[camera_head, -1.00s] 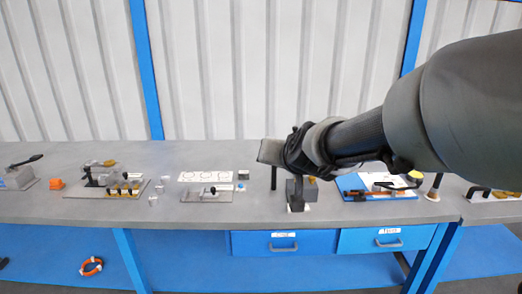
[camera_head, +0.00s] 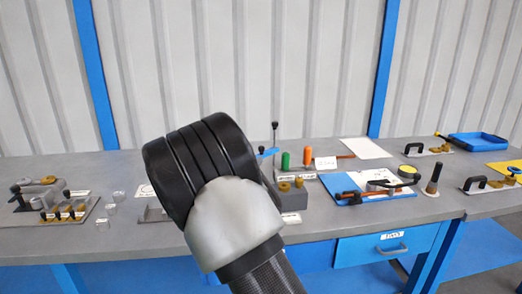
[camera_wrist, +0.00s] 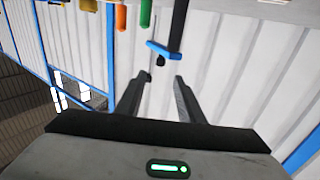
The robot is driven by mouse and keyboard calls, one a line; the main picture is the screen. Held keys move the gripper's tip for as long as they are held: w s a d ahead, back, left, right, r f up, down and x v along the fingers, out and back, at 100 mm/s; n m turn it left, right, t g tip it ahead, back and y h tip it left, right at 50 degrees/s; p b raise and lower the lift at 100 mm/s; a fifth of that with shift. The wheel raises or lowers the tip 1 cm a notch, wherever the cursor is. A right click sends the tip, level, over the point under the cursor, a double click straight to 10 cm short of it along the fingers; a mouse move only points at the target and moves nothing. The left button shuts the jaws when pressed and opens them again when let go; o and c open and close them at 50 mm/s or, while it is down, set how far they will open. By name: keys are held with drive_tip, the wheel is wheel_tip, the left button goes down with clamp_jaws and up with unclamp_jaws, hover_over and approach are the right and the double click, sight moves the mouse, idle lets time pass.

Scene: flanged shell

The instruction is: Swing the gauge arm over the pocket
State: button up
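A blue bar (camera_wrist: 164,50) crosses a dark upright post (camera_wrist: 180,22) in the wrist view, which looks upside down; it may be the gauge arm. The blue bar also shows in the head view (camera_head: 268,152), just right of my arm, its lower part hidden. My gripper (camera_wrist: 159,80) is open and empty, its two fingers apart. In the wrist picture the blue bar lies just beyond the fingertips, apart from them. In the head view my own arm hides the gripper and the bench behind it. I cannot make out the pocket.
A green peg (camera_head: 285,161) and an orange peg (camera_head: 307,155) stand right of the bar, and a thin black-knobbed rod (camera_head: 275,132) rises behind it. A blue board (camera_head: 345,190) with tools lies further right. A fixture with brass parts (camera_head: 62,210) sits left.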

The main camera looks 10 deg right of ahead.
sight(260, 149)
drive_tip(key=x, duration=1.2)
drive_tip(key=shift+b, duration=0.4)
drive_tip(key=shift+c, duration=0.3)
drive_tip(key=shift+a, duration=0.1)
clamp_jaws()
